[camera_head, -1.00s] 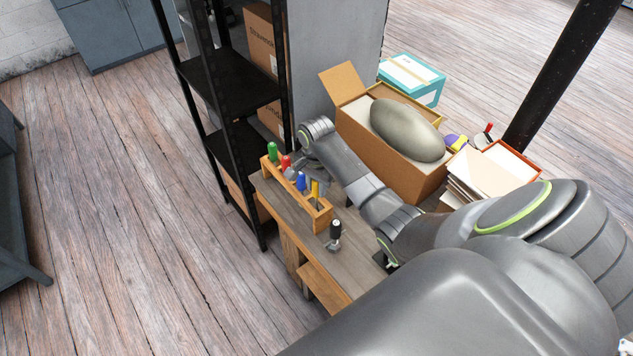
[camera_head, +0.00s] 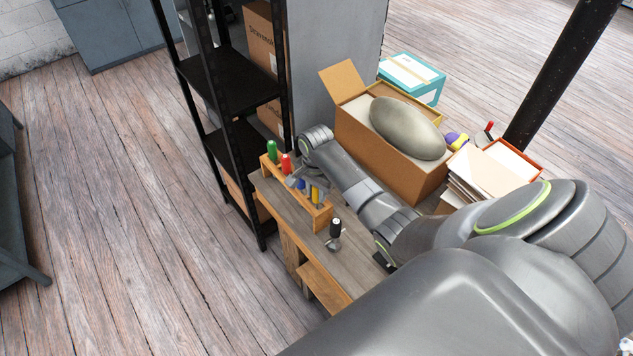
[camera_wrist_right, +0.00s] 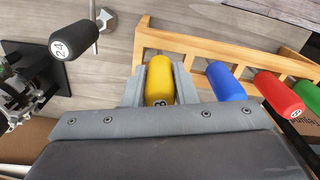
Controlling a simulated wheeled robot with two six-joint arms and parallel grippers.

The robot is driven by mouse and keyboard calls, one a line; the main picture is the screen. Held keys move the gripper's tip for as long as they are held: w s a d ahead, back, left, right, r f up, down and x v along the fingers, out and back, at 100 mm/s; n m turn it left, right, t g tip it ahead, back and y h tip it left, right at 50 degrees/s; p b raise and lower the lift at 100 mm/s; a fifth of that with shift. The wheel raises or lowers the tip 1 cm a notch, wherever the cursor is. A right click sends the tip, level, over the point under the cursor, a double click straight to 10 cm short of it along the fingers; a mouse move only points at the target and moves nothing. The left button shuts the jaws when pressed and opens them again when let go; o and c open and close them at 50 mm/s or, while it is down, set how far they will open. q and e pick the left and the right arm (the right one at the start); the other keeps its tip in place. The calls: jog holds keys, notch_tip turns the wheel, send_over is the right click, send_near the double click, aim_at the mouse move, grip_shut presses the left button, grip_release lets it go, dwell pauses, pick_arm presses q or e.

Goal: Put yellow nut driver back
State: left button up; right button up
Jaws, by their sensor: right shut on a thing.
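The yellow nut driver (camera_head: 316,196) stands in the wooden rack (camera_head: 322,220), toward its near end. My right gripper (camera_head: 312,188) is at its handle. In the right wrist view the gripper (camera_wrist_right: 160,88) is shut on the yellow handle (camera_wrist_right: 160,72), one finger on each side, beside the rack rail (camera_wrist_right: 195,45). The driver's lower end is hidden, so I cannot tell how deep it sits. My left gripper is not in view.
Blue (camera_wrist_right: 224,82), red (camera_wrist_right: 278,94) and green (camera_wrist_right: 308,95) drivers stand farther along the rack. A black-handled tool (camera_head: 335,226) stands near the rack on the bench (camera_head: 312,248). A shelf (camera_head: 232,77) and an open carton (camera_head: 375,160) stand close by.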

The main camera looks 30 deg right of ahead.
jog(key=shift+f, duration=0.15)
jog(key=shift+f, duration=0.4)
jog(key=o, duration=1.1)
jog(key=shift+c, duration=0.2)
